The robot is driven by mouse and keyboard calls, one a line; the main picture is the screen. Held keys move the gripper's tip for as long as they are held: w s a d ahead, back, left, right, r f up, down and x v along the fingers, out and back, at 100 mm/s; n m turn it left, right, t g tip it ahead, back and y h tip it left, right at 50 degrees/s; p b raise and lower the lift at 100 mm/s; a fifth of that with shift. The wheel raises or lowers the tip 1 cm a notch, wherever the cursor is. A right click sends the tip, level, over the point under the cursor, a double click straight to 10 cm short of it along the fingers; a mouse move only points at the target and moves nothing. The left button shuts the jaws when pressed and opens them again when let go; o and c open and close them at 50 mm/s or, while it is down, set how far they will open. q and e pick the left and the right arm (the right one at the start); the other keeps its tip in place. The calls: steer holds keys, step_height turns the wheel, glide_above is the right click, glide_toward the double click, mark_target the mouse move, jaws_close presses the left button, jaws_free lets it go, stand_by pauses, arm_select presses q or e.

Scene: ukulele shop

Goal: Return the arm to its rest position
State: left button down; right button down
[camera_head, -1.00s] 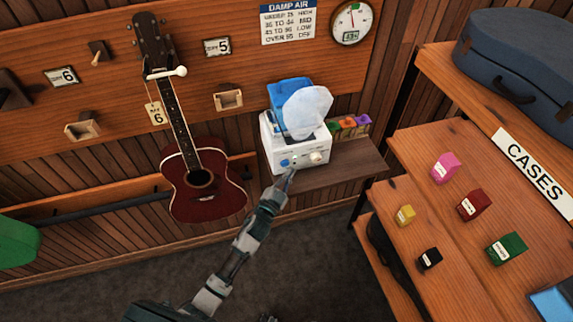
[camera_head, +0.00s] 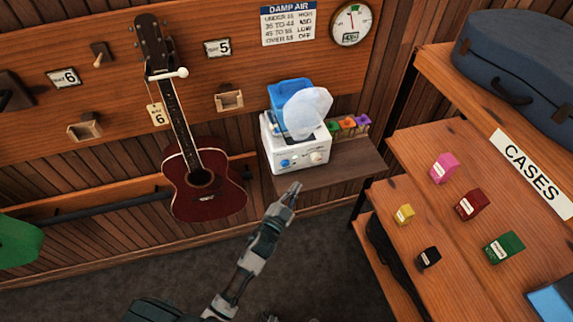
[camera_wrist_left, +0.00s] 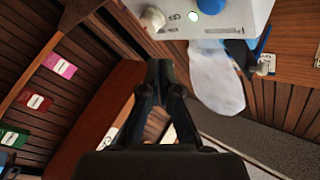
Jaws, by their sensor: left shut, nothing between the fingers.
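My left arm comes up from the bottom of the head view. Its gripper (camera_head: 295,186) is shut and empty, just in front of the shelf and below the white humidifier (camera_head: 290,165), apart from it. In the left wrist view the closed fingers (camera_wrist_left: 160,66) point toward the humidifier (camera_wrist_left: 240,18), which shows a lit green light and a pale knob at the top. My right gripper cannot be made out.
The humidifier stands on a small wooden shelf (camera_head: 345,165). A red ukulele (camera_head: 205,190) hangs to the left. A stepped wooden rack (camera_head: 440,215) with small colored boxes and a blue case (camera_head: 520,65) stands on the right. Open floor (camera_head: 340,270) lies below.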

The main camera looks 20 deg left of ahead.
arm_select(q)
steer(key=shift+a+f, duration=0.1)
steer(key=shift+a, duration=0.15)
arm_select(e)
steer(key=shift+a, duration=0.1)
